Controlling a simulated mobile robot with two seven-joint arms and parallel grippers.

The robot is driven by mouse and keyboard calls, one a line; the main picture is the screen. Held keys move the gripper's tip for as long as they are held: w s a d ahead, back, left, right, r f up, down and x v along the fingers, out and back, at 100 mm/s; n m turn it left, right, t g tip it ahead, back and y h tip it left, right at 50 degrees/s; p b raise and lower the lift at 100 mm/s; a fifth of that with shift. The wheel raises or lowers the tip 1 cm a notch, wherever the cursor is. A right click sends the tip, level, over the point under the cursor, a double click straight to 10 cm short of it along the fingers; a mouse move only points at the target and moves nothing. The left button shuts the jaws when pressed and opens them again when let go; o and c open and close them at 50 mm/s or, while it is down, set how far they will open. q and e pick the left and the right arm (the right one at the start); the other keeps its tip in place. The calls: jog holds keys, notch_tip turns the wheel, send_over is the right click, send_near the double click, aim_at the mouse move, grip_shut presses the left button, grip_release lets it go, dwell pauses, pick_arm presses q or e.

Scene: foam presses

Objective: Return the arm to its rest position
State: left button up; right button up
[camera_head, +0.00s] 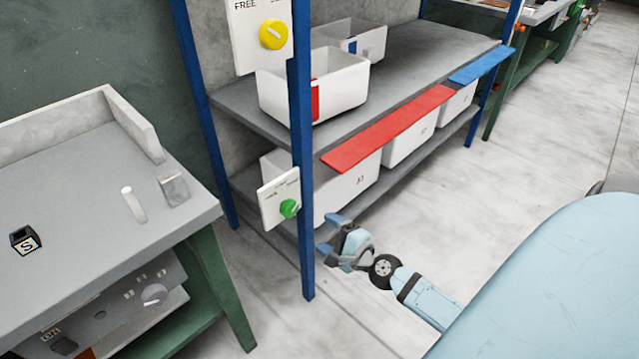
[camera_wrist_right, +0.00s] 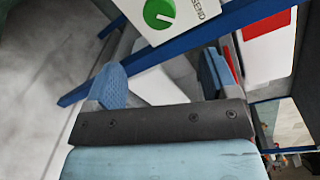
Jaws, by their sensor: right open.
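My right gripper (camera_head: 335,240) is light blue and grey. In the head view it is just right of the rack's front blue post, low beside the lower shelf. Its two blue fingers are apart with nothing between them, as the right wrist view (camera_wrist_right: 160,85) also shows. A white panel with a green knob (camera_head: 289,208) is on the blue post, left of and above the gripper. The green knob (camera_wrist_right: 159,14) also shows in the wrist view, beyond the fingers, on a panel marked SEND. My left gripper is not in view.
The rack (camera_head: 420,45) holds white bins, with red (camera_head: 390,130) and blue (camera_head: 482,64) strips along its front. A panel with a yellow knob (camera_head: 273,34) is higher up. A grey workbench (camera_head: 90,220) carries a small black block (camera_head: 25,241). Open floor (camera_head: 540,150) lies right of the rack.

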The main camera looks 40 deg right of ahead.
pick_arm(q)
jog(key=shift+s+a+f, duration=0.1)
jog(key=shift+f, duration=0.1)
pick_arm(e)
jog(key=shift+s, duration=0.1)
